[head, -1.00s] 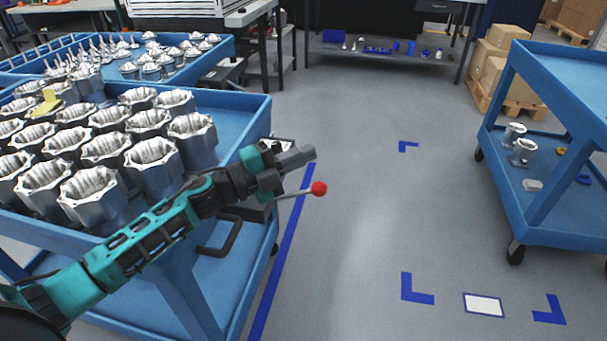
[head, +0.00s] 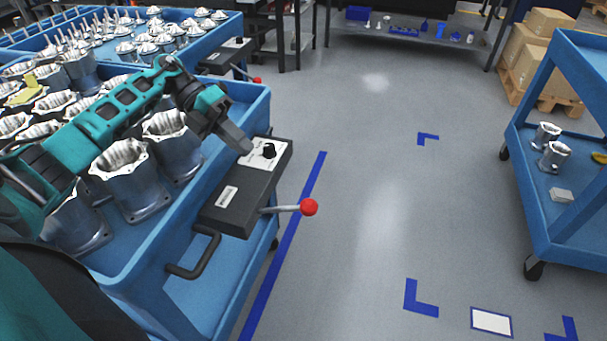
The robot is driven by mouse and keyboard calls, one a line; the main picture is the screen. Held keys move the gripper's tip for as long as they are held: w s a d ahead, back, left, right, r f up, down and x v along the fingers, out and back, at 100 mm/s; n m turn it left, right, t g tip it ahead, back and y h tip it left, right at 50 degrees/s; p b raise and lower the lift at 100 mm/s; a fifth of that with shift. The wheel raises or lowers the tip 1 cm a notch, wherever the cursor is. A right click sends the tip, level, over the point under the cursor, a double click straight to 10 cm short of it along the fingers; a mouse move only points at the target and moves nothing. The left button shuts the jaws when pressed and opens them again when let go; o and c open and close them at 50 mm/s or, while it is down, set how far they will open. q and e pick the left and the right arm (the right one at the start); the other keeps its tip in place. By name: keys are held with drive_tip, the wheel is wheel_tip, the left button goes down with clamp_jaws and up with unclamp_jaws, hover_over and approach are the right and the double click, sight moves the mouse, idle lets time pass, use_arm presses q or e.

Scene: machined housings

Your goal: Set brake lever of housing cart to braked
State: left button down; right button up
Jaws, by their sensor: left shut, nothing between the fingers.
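The housing cart (head: 262,103) is blue and stands at the left, loaded with metal housings (head: 131,178). A dark control box (head: 243,190) with a black knob (head: 269,151) is fixed to its right end. The brake lever (head: 283,209) sticks out from the box's right side, roughly level, with a red ball (head: 309,207) at its tip. My left gripper (head: 243,146) is shut and empty, at the box's upper edge near the knob, up and left of the lever and apart from it. My right gripper is not in view.
A black handle (head: 199,252) juts from the cart below the box. A second blue cart (head: 236,20) with a similar red-tipped lever (head: 257,80) stands behind. Another blue cart (head: 560,235) is at the right. The floor (head: 370,190) between is clear, with blue markings.

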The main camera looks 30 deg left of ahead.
use_arm(q)
drive_tip(key=shift+s+a, duration=0.1)
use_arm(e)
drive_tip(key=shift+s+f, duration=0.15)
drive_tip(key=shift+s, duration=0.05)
use_arm(q)
hover_over(283, 209)
drive_tip(key=w+d, duration=0.1)
wheel_tip(283, 209, down, 8)
drive_tip(key=shift+w+p, duration=0.2)
drive_tip(key=shift+p, duration=0.25)
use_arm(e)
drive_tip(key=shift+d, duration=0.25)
use_arm(q)
drive_tip(key=shift+d, duration=0.15)
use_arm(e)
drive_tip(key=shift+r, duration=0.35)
